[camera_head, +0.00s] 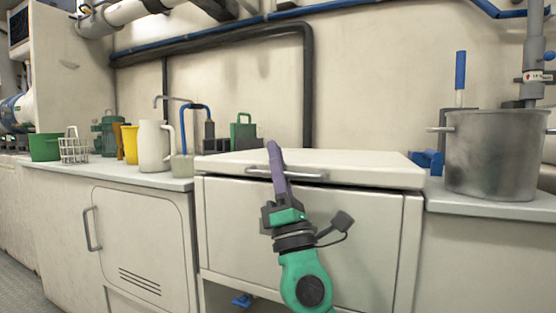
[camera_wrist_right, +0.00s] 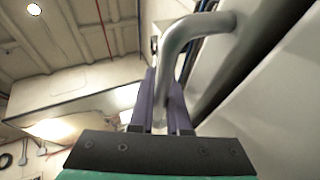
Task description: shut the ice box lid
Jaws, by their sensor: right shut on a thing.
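The white ice box lid (camera_head: 370,164) lies almost flat on top of the pale ice box (camera_head: 352,232) in the head view. A narrow dark line shows under its front edge; I cannot tell whether it rests fully on the box. The grey metal bar handle (camera_head: 310,176) runs along the lid's front. My right gripper (camera_head: 273,150), green with purple fingers, reaches up from below and is shut on the handle. In the right wrist view the handle (camera_wrist_right: 200,24) passes between the purple fingers (camera_wrist_right: 160,85). My left gripper is not in view.
A large metal pot (camera_head: 495,155) stands on the counter to the right, beside a blue object (camera_head: 428,161). A white jug (camera_head: 153,148), a yellow cup (camera_head: 130,141) and a wire basket (camera_head: 73,149) stand on the left counter. A cabinet door (camera_head: 140,245) is below.

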